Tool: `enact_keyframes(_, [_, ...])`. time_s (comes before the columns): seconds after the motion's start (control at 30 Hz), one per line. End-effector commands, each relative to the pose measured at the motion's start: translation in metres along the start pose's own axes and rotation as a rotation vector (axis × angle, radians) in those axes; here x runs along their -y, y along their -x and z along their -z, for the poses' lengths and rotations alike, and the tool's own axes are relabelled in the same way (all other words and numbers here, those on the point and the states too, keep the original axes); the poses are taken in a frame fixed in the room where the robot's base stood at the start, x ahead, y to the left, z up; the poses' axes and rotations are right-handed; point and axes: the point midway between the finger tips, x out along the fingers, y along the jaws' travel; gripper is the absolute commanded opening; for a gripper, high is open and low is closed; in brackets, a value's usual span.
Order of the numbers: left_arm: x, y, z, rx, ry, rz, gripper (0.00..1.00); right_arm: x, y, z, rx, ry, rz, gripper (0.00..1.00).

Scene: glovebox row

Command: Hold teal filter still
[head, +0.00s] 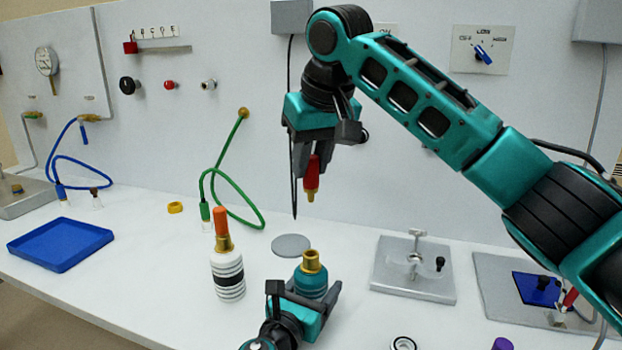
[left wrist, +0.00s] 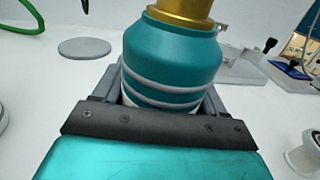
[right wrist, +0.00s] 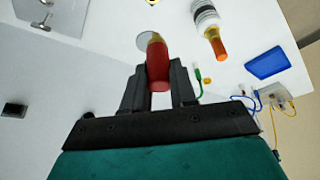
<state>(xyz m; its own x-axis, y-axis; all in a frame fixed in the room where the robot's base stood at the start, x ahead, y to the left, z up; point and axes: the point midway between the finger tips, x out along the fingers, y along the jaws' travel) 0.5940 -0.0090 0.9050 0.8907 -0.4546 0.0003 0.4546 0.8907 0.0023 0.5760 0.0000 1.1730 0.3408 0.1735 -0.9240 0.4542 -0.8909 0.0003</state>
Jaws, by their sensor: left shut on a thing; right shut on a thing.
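The teal filter (head: 313,281) stands upright on the bench with a brass neck on top. It also shows in the left wrist view (left wrist: 172,60). My left gripper (head: 304,299) is shut around its lower body. My right gripper (head: 325,148) is shut on a red piece with a brass tip (head: 311,180), which hangs tip down in the air above the filter. In the right wrist view the red piece (right wrist: 158,68) sits between the fingers. The tip is apart from the filter's neck.
A white bottle with black bands and an orange top (head: 227,270) stands left of the filter. A grey disc (head: 291,245) lies behind it. A metal fixture (head: 413,272) is to the right, a blue tray (head: 60,244) far left. A green hose (head: 243,214) loops behind.

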Motion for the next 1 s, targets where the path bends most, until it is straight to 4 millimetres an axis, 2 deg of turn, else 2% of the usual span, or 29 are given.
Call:
enact_keyframes(0.5, [0.0,0.0,0.001,-0.002,-0.001,-0.001,0.32,0.001,0.039,0.016,-0.002,-0.001,0.0,0.0])
enact_keyframes(0.9, [0.0,0.0,0.001,-0.002,-0.001,-0.001,0.32,0.0,0.045,0.019,-0.001,0.0,0.0,0.0])
enact_keyframes(0.93, [0.0,0.0,0.001,-0.002,-0.001,-0.001,0.74,0.0,0.045,0.019,-0.001,0.0,0.0,0.0])
enact_keyframes(1.0, [0.0,0.0,0.001,-0.001,-0.001,-0.001,0.81,0.0,0.045,0.019,-0.001,0.0,0.0,0.0])
